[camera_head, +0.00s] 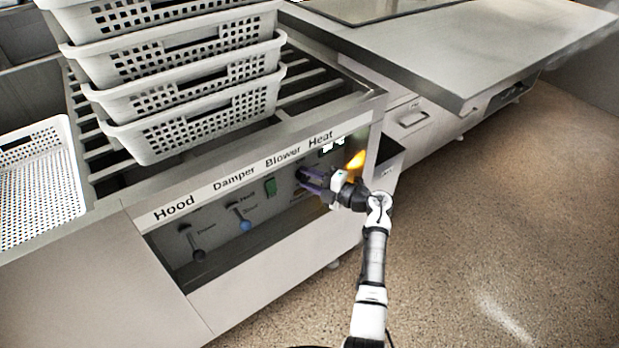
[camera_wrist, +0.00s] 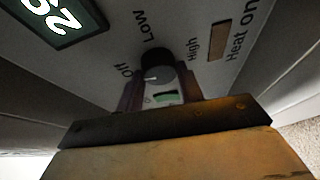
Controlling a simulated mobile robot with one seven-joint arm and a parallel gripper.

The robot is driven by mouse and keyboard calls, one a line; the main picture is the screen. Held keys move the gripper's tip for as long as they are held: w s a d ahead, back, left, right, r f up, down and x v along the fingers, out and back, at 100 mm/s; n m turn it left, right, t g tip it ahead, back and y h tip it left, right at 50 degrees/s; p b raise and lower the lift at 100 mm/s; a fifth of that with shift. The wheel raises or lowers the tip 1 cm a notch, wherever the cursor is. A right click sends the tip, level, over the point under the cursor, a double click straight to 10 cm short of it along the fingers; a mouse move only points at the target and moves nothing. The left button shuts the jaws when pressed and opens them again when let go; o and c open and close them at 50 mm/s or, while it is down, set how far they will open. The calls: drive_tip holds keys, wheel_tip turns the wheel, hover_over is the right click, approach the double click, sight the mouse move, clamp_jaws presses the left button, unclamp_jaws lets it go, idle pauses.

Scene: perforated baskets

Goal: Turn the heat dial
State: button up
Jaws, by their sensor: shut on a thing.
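The heat dial (camera_wrist: 153,66) is a dark round knob on the control panel, seen in the wrist view between the labels Off, LOW and High. A short white mark on it lies on its left side, towards Off. My gripper (camera_wrist: 160,88) is shut on the dial, with one dark finger on each side of it. In the head view my gripper (camera_head: 305,180) reaches the panel below the Heat and Blower labels. The dial is hidden there by the fingers.
A digital display (camera_wrist: 58,18) and a small brown indicator (camera_wrist: 219,40) flank the dial. A green switch (camera_head: 270,187), a blue-knobbed lever (camera_head: 245,225) and a dark-knobbed lever (camera_head: 198,255) are left of my gripper. Stacked baskets (camera_head: 195,125) stand above. Floor at right is clear.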

drive_tip(key=shift+n+h, duration=0.5)
drive_tip(key=shift+n, duration=0.6)
drive_tip(key=shift+p, duration=0.3)
drive_tip(key=o, duration=1)
drive_tip(key=shift+d, duration=0.1)
drive_tip(key=b+v, duration=0.1)
drive_tip(key=v, duration=1.2)
drive_tip(key=shift+s+d+r, duration=0.15)
drive_tip(key=shift+d+r, duration=0.05)
drive_tip(key=shift+d, duration=0.1)
